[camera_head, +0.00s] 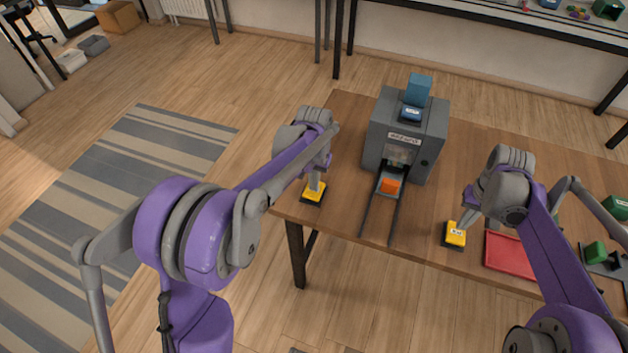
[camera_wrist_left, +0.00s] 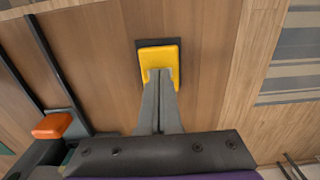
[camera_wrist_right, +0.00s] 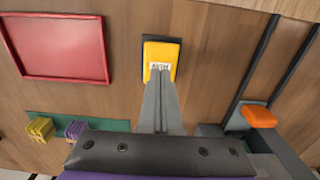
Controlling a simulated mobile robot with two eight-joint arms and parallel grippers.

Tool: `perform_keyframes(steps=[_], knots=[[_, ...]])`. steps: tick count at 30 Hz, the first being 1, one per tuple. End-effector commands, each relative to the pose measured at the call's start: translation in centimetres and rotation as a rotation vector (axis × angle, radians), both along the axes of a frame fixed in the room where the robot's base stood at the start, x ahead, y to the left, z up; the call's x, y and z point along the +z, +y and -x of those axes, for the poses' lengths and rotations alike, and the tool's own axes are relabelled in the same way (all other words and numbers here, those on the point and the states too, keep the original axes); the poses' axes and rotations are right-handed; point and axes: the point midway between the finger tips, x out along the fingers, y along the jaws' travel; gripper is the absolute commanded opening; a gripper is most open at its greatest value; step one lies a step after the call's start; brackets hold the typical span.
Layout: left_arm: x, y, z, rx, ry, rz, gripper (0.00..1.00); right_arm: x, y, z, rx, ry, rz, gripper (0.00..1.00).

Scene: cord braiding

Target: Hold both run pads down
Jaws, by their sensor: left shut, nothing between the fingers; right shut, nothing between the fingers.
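The left run pad (camera_head: 314,192) is a yellow pad on a dark base near the table's left front edge. My left gripper (camera_head: 316,183) is shut, with its fingertips at the pad; the left wrist view shows them over the yellow top (camera_wrist_left: 159,56). The right run pad (camera_head: 455,234), yellow with a small label, sits right of the machine near the front edge. My right gripper (camera_head: 466,220) is shut, with its fingertips at this pad's top; the right wrist view shows the pad (camera_wrist_right: 161,52) beyond them. I cannot tell how far either pad is pressed.
A red tray (camera_head: 509,255) lies right of the right pad. Green items are further right.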

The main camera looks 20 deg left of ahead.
Motion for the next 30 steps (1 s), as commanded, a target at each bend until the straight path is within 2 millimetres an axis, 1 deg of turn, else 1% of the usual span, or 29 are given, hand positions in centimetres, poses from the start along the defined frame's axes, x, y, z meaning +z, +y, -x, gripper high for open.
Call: perform_keyframes(steps=[8, 14, 24, 30], knots=[[-0.9, 0.0, 0.0, 0.0, 0.0, 0.0, 0.0, 0.0, 0.0, 0.0, 0.0, 0.0, 0.0, 0.0], [-0.9, 0.0, 0.0, 0.0, 0.0, 0.0, 0.0, 0.0, 0.0, 0.0, 0.0, 0.0, 0.0, 0.0], [-0.9, 0.0, 0.0, 0.0, 0.001, 0.0, 0.0, -1.6, 0.0, 0.0, 0.0, 0.0, 0.0, 0.0], [-0.9, 0.0, 0.0, 0.0, 0.001, 0.0, 0.0, -1.6, 0.0, 0.0, 0.0, 0.0, 0.0, 0.0]])
